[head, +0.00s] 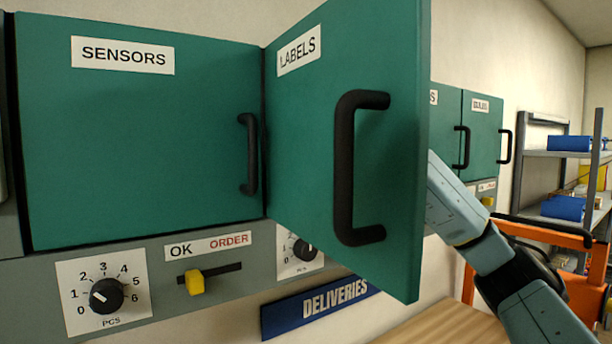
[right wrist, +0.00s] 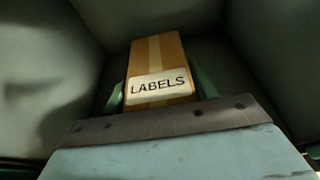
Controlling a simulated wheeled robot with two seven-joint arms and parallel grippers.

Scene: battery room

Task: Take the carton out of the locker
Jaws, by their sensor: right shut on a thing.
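The locker with the LABELS sign has its green door (head: 395,150) swung open toward me, and the door hides the inside in the head view. In the right wrist view a brown carton (right wrist: 158,52) with a white LABELS sticker stands inside the grey locker compartment (right wrist: 60,80). My right gripper (right wrist: 160,92) is shut on the carton, one green finger on each side of it. In the head view my right arm reaches behind the open door, so the right gripper is hidden there. My left gripper is not in view.
A closed SENSORS locker (head: 140,150) with a black handle is at left. Below are a dial (head: 106,295), a yellow slider (head: 195,282) and a blue DELIVERIES sign (head: 315,305) above a wooden surface (head: 440,325). An orange frame (head: 545,235) and shelves (head: 560,154) stand at right.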

